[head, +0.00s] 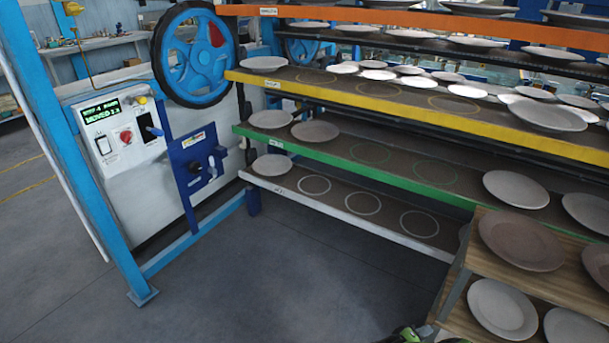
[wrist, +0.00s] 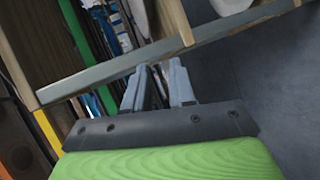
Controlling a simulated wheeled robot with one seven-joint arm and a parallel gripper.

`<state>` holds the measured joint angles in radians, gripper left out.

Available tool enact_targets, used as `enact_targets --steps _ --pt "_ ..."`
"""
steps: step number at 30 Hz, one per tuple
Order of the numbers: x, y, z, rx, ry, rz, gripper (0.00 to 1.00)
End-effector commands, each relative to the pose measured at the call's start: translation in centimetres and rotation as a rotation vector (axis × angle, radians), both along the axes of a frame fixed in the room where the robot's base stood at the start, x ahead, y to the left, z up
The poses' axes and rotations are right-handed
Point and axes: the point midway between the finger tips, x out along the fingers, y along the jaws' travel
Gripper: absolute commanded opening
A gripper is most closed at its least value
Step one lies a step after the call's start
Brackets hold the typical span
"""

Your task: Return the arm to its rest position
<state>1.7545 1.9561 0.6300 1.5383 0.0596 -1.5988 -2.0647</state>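My gripper (wrist: 158,84) shows in the wrist view as two grey fingers above a dark plate and a green body. The fingers stand apart with a narrow gap, and I see nothing held between them. In the head view only a small green and dark part of my arm shows at the bottom edge, beside the wooden plate rack (head: 452,290). The rest of the arm is out of view.
The plate dryer has an orange, a yellow (head: 400,117), a green (head: 345,160) and a white shelf with plates and empty ring marks. A control panel (head: 118,128) and a blue wheel (head: 193,55) stand left. Plates (head: 520,240) lie on the wooden rack. Grey floor (head: 270,280) is clear.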

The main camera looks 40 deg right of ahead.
Motion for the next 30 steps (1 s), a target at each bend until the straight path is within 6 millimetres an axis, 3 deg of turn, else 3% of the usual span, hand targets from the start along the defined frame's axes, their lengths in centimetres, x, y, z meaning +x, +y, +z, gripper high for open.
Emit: enact_targets --steps 5,11,14,17,20,24,27,30 --pt "3.4 -1.8 2.6 -0.008 -0.067 0.105 0.25" --pt "9.4 -3.6 6.9 0.005 -0.168 0.274 0.25" --pt "13.6 -3.9 10.1 0.030 -0.230 0.382 0.25" --pt "19.0 -3.3 14.4 0.077 -0.295 0.517 0.25" --pt "25.2 -0.9 20.0 0.162 -0.356 0.669 0.25" --pt "32.1 5.5 28.2 0.321 -0.404 0.832 0.25" --pt "35.1 11.4 34.1 0.441 -0.413 0.902 0.25" --pt "36.0 18.0 39.8 0.556 -0.415 0.928 0.25"
